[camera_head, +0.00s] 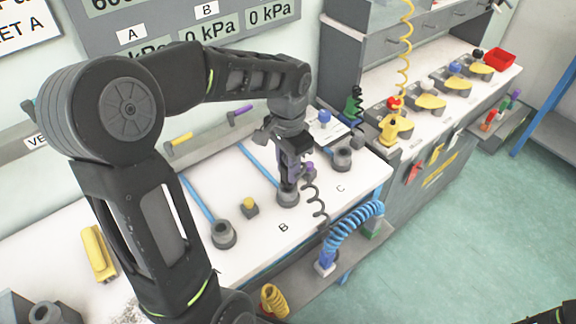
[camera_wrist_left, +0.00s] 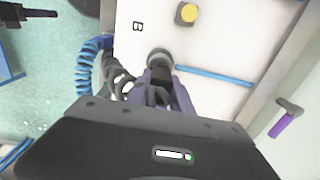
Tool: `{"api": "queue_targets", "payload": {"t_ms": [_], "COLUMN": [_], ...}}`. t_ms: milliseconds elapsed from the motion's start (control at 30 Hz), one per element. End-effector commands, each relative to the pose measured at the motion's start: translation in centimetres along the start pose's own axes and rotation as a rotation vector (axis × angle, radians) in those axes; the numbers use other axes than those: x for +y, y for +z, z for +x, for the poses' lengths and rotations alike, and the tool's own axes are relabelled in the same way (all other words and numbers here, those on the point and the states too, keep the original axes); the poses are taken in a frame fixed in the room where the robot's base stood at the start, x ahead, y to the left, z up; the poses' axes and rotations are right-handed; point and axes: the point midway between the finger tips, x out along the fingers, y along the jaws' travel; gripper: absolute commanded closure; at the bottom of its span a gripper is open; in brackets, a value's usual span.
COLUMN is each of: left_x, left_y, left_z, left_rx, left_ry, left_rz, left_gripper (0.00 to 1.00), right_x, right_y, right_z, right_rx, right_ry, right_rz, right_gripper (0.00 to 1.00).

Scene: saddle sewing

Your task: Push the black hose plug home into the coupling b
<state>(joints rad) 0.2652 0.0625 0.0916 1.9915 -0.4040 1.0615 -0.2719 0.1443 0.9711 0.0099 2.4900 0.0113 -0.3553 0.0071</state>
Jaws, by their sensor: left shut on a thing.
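My left gripper (camera_head: 289,183) points down over coupling B (camera_head: 288,198), a grey round socket on the white bench near the letter B. Its purple-grey fingers are shut on the black hose plug, which they mostly hide. A black coiled hose (camera_head: 318,205) hangs from beside the fingers toward the bench's front edge. In the left wrist view, coupling B (camera_wrist_left: 158,57) shows just past the fingertips (camera_wrist_left: 160,75). The plug's end lies at or very near the coupling's mouth; I cannot tell how deep it sits. Part of my right arm shows at the lower right, its fingers unclear.
Coupling A (camera_head: 223,234) stands to the left and coupling C (camera_head: 342,158) to the right. A yellow button (camera_head: 249,204) sits near coupling B. A blue coiled hose (camera_head: 352,232) rests on the front shelf. Blue pipes run along the bench behind the couplings.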

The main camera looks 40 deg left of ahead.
Motion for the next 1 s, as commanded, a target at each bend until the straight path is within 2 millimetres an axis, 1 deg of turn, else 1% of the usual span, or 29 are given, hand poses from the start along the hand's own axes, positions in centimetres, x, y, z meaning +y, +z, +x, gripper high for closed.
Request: {"api": "queue_targets", "payload": {"t_ms": [600,733,767,1000], "left_x": [0.0,0.0,0.0,0.0], "left_y": [0.0,0.0,0.0,0.0], "left_z": [1.4,1.3,1.3,1.3], "left_rx": [0.0,-0.001,-0.001,0.0], "left_ry": [0.0,0.0,0.0,0.0], "left_rz": [0.0,0.0,0.0,0.0], "left_gripper": [1.0,1.0,0.73,0.53], "right_x": [0.4,0.3,0.3,0.3], "right_y": [0.0,0.0,0.0,0.0], "right_z": [1.0,0.9,0.9,0.9], "right_rx": [0.0,0.0,0.0,0.0], "right_ry": [0.0,0.0,0.0,0.0], "right_rz": [0.0,0.0,0.0,0.0], "right_gripper": [0.64,0.64,0.64,0.64]}}
